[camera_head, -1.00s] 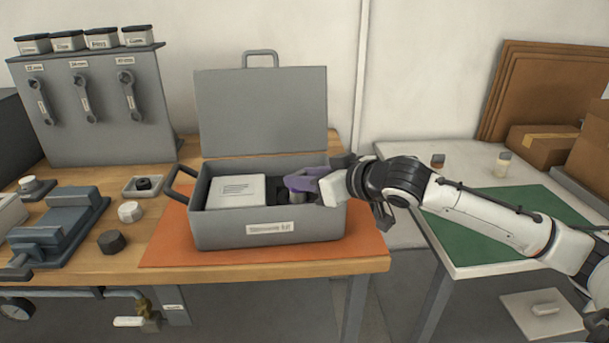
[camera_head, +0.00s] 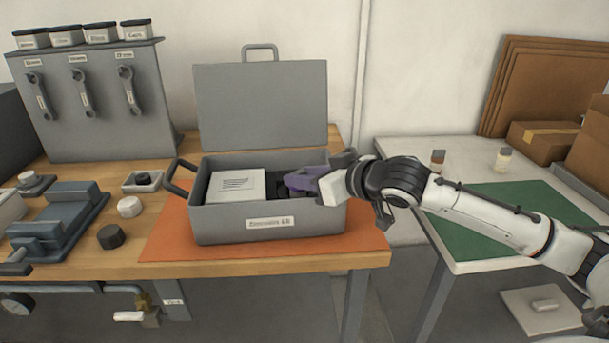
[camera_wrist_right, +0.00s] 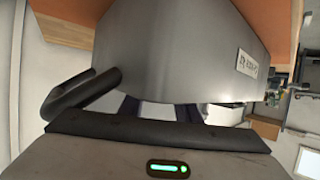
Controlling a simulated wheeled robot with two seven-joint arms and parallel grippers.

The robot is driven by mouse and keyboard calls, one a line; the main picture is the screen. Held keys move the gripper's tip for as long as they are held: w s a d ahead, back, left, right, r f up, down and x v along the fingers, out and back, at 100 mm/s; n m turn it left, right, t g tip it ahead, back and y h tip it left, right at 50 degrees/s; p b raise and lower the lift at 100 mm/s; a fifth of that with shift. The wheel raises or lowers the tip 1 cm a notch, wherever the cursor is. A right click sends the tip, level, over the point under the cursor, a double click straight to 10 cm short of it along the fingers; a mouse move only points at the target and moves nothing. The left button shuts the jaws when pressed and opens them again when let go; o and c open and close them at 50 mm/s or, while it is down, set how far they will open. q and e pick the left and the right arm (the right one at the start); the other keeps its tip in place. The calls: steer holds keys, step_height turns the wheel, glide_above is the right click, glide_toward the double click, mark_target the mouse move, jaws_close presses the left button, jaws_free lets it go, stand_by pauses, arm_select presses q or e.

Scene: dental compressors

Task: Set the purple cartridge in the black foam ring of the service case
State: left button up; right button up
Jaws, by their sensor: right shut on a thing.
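The grey service case (camera_head: 212,222) stands open on an orange mat, lid up at the back. My right gripper (camera_head: 308,183) reaches into its right half from the right and is shut on the purple cartridge (camera_head: 301,179). The cartridge is low inside the case, its lower end hidden. Black foam (camera_head: 281,189) shows beside it; the ring's opening is hidden, so I cannot tell whether the cartridge sits in it. In the right wrist view the case's side wall (camera_wrist_right: 180,50) fills most of the picture and the cartridge cannot be made out. My left gripper is not in view.
A white labelled box (camera_head: 237,186) fills the case's left half. Case handles stick out at both ends. A vise (camera_head: 60,222), a black knob (camera_head: 111,237) and a white knob (camera_head: 130,207) stand left of the orange mat (camera_head: 165,245). A green mat (camera_head: 480,220) lies right.

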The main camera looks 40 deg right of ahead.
steer(key=o, duration=0.8)
steer(key=shift+c, duration=0.2)
